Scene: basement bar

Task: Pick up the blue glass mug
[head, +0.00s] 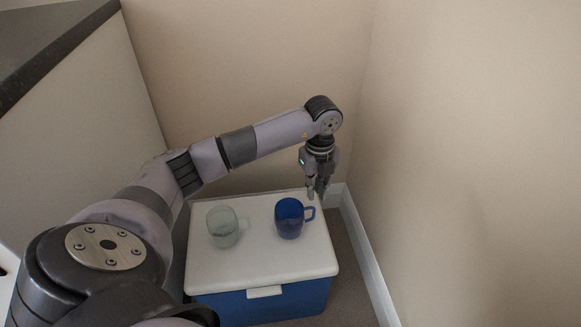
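The blue glass mug (290,220) stands upright on the white lid of a cooler, right of the middle of the lid, with its handle to the right. My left gripper (317,194) points down, just above and behind the mug's handle in the picture. Its two fingers look a little apart, with nothing seen between them. It does not appear to touch the mug. My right gripper is not in view.
A clear glass mug (223,227) stands on the lid, left of the blue one. The cooler (262,260) has a blue body and sits in a corner close to walls behind and right. A dark-topped counter (48,42) is at the upper left.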

